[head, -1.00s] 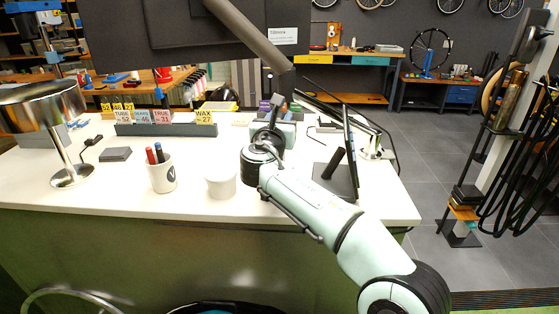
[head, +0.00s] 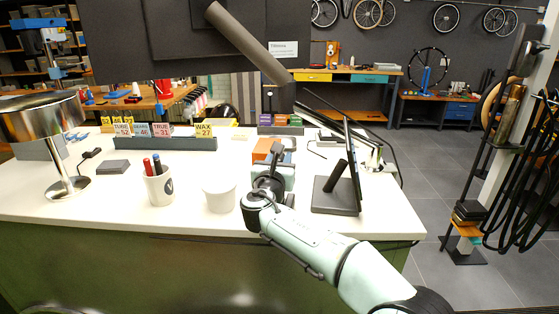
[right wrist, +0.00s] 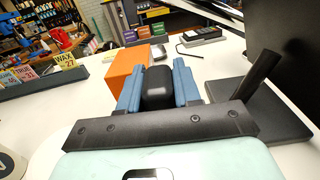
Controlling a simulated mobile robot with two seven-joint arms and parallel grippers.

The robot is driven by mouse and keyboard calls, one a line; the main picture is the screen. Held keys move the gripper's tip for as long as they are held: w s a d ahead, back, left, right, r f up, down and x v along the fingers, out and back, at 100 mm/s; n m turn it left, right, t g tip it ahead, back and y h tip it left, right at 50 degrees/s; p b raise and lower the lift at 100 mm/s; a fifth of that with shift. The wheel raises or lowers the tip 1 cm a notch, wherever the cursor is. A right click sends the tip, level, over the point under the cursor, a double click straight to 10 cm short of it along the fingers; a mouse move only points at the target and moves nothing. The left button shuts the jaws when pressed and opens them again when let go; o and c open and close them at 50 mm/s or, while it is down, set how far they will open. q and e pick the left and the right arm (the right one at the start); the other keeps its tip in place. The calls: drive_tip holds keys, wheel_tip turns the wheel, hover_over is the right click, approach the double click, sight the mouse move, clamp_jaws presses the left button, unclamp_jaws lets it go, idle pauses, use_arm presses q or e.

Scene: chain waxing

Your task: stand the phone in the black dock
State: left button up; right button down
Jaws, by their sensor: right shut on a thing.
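My right gripper (head: 276,152) reaches over the counter, seen from behind in the head view. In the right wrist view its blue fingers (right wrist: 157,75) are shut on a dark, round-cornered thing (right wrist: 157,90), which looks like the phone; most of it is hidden. An orange block (right wrist: 122,76) shows just beyond the left finger, and in the head view (head: 262,147) beside the gripper. A low black block (head: 113,167) lies on the left of the counter; I cannot tell for sure whether it is the dock. My left gripper is not in view.
A black screen (head: 354,165) on a flat stand (head: 325,203) is right of my gripper. A white tub (head: 220,198), a pen mug (head: 159,186) and a lamp (head: 65,150) stand to the left. Price signs (head: 204,130) and small boxes (head: 281,120) line the back.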

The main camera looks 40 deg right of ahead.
drive_tip(key=c, duration=0.8)
unclamp_jaws()
drive_tip(key=shift+f, duration=0.1)
drive_tip(key=shift+s+a+r, duration=0.15)
drive_tip(key=shift+r, duration=0.1)
drive_tip(key=b+v, duration=0.1)
drive_tip(key=v, duration=1)
drive_tip(key=shift+s+a+b, duration=0.25)
drive_tip(key=shift+b, duration=0.15)
